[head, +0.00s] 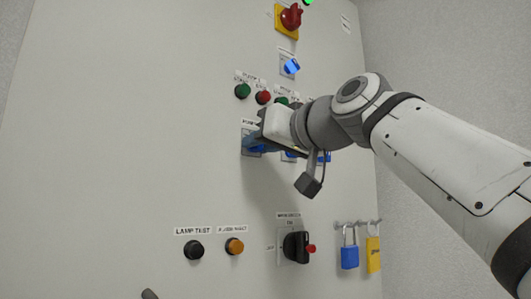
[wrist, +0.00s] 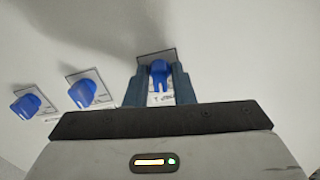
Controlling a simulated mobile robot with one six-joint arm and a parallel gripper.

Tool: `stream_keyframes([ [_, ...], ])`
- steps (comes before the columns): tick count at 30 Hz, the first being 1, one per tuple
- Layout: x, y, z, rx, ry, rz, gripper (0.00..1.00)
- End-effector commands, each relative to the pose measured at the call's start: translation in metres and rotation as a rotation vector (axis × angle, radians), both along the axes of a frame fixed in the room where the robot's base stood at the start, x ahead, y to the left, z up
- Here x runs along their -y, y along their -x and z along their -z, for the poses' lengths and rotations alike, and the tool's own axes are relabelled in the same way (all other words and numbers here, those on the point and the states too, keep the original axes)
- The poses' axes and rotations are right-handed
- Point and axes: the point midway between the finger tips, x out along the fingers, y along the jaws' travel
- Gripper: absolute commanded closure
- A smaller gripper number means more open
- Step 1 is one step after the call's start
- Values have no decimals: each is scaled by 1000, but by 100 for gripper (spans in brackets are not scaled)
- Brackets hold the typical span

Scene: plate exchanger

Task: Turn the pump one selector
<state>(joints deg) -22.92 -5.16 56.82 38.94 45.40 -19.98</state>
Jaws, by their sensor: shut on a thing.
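The pump one selector is a blue knob (wrist: 159,72) on a light plate, in the right half of the wrist view. My gripper (wrist: 157,84) is shut on this knob, with one dark finger on each side of it. In the head view my gripper (head: 258,146) is at the panel, at the left end of a row of blue selectors. Its body hides most of the knob there. A label that seems to begin with "PUMP" shows just above it. The knob's exact pointer position is hard to read.
Two more blue selectors (wrist: 82,94) (wrist: 27,104) sit beside the held one. Green and red buttons (head: 243,91) (head: 263,97) are close above my gripper. A black rotary handle (head: 295,247) and hanging padlocks (head: 349,257) are below. The panel's left side is bare.

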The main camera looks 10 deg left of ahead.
Motion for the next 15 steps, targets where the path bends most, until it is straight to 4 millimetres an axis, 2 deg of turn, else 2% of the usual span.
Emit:
stream_keyframes([
  [15, 0, -1, 2, 123, 112, 1, 100],
])
